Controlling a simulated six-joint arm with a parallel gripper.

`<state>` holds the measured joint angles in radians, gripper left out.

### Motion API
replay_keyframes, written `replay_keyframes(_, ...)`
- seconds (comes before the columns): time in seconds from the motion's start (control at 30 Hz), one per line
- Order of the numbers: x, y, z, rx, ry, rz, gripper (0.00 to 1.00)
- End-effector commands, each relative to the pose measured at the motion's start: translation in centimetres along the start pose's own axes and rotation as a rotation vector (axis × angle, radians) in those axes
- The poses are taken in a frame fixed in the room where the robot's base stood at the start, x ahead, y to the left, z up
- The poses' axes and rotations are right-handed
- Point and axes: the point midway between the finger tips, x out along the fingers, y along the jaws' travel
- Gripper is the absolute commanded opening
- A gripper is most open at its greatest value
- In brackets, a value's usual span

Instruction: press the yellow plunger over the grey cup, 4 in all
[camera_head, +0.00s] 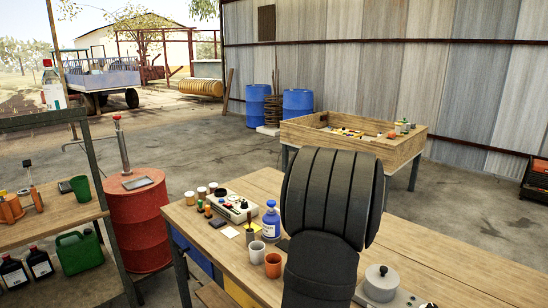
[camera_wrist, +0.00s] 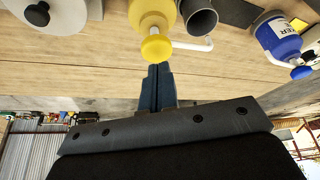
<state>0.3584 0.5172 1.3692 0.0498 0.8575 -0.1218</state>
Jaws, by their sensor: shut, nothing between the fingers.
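In the wrist view a yellow dispenser (camera_wrist: 152,14) stands on the wooden bench, with a round yellow plunger (camera_wrist: 157,49) on top. Its white spout reaches right, by the mouth of a grey cup (camera_wrist: 198,20). My gripper (camera_wrist: 159,68) shows as closed dark-blue fingers with nothing between them. Its tips line up with the plunger and appear right by its edge; I cannot tell whether they touch. In the head view my arm hides the dispenser, the grey cup and the fingers.
A blue bottle (camera_head: 270,222) stands left of my arm, near a pale cup (camera_head: 257,251) and an orange cup (camera_head: 273,265). A white device with a round lid (camera_head: 378,283) stands to the right. A control box (camera_head: 232,206) lies farther left. Bare bench (camera_head: 440,262) shows at right.

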Motion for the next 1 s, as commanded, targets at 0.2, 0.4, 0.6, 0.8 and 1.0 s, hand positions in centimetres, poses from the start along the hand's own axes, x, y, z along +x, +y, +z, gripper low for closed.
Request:
replay_keyframes(0.2,0.8,0.0,0.3,0.000,0.000,0.000,0.00)
replay_keyframes(0.4,1.4,0.0,0.6,0.000,-0.001,0.000,0.00)
replay_keyframes(0.6,2.1,0.0,0.9,0.000,-0.001,0.000,0.00)
replay_keyframes(0.8,2.8,0.0,1.2,0.000,-0.003,0.000,0.00)
replay_keyframes(1.0,3.1,0.0,1.4,0.000,-0.001,0.000,0.00)
